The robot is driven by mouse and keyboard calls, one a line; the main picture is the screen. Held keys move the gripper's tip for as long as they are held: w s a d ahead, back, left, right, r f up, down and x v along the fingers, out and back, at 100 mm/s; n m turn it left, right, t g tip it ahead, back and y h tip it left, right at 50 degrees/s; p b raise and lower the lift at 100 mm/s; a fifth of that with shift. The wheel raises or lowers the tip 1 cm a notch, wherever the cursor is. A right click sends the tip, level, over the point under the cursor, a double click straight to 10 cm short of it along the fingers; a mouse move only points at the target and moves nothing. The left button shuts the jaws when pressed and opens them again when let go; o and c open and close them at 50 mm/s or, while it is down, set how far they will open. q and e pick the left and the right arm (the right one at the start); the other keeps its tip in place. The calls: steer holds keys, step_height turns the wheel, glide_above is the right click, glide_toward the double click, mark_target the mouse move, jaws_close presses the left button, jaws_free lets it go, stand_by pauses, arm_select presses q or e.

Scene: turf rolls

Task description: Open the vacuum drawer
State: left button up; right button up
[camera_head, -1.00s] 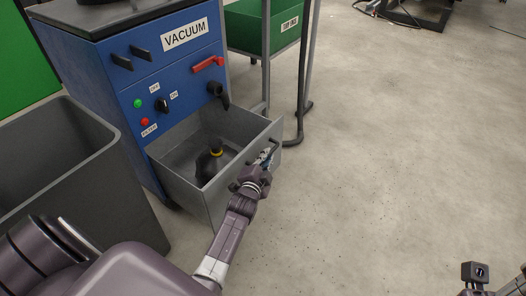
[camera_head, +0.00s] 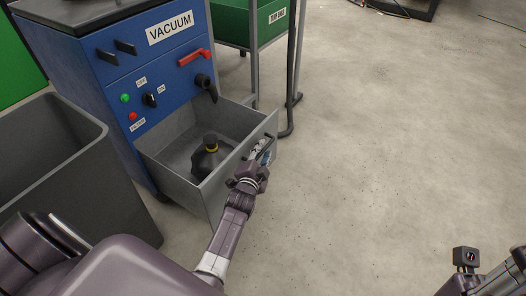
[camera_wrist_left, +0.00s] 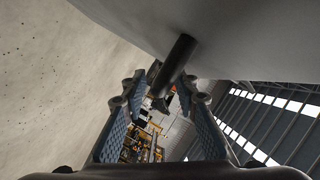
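The grey vacuum drawer (camera_head: 170,182) is pulled well out of the blue vacuum cabinet (camera_head: 105,95) in the head view. A dark bottle with a yellow band (camera_head: 208,158) stands inside it. My left gripper (camera_head: 259,153) is at the handle on the outside of the drawer's front. In the left wrist view, the dark handle bar (camera_wrist_left: 178,60) passes between the tips of my left gripper (camera_wrist_left: 162,95). The fingers are apart, with gaps beside the bar. Only part of my right arm shows at the lower right; its fingertips are out of view.
A dark grey bin (camera_head: 60,165) stands left of the drawer. A green tray (camera_head: 236,22) on a metal-legged stand is behind it. A red lever (camera_head: 194,57) and a black spout (camera_head: 206,86) stick out above the drawer. The floor to the right is clear.

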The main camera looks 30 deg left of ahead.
arm_select(q)
steer(key=v, duration=1.2)
steer(key=shift+r, duration=0.1)
